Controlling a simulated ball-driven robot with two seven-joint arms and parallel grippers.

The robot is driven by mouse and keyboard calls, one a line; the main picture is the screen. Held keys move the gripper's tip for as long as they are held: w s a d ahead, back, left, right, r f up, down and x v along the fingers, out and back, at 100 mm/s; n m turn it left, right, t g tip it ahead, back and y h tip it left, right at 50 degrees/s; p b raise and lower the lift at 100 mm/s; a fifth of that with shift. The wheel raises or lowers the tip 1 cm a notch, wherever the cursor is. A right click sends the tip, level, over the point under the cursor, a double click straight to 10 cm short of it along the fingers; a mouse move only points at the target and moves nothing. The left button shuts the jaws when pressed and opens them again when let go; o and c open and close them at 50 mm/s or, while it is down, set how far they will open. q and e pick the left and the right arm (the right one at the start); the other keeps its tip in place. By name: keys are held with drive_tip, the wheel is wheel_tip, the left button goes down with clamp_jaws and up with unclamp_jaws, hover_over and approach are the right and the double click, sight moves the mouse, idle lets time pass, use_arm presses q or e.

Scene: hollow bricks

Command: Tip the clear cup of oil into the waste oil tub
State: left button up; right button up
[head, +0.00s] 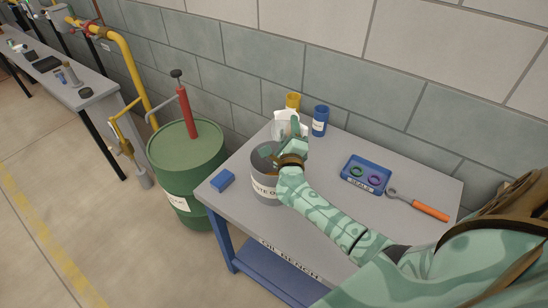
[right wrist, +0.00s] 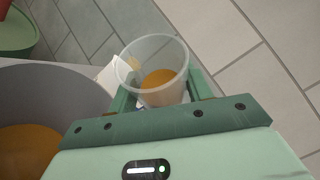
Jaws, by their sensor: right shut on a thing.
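The clear cup (right wrist: 152,65) with orange oil in its bottom is between the fingers of my right gripper (right wrist: 158,98), which is shut on it. The cup looks close to upright, its open rim facing the camera. In the head view my right gripper (head: 292,148) is at the far right side of the waste oil tub, and the cup is hard to make out there. The grey waste oil tub (head: 265,188) stands on the bench with its label partly hidden by my arm. In the right wrist view the tub (right wrist: 75,85) is left of the cup, with orange oil inside.
A green drum (head: 185,165) stands left.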

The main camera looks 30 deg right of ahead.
idle(0.4)
drive_tip(key=shift+f+n+b, duration=0.15)
drive_tip(key=shift+n+b, duration=0.15)
drive_tip(key=shift+b, duration=0.05)
drive_tip(key=shift+a+n+t, duration=0.1)
drive_tip(key=shift+n+t, duration=0.2)
drive_tip(key=shift+a+f+n+b, duration=0.1)
drive_tip(key=shift+f+n+b, duration=0.1)
drive_tip(key=shift+n+b, duration=0.35)
drive_tip(key=shift+n+t, duration=0.25)
drive_tip(key=shift+t, duration=0.15)
drive_tip(key=shift+b, duration=0.3)
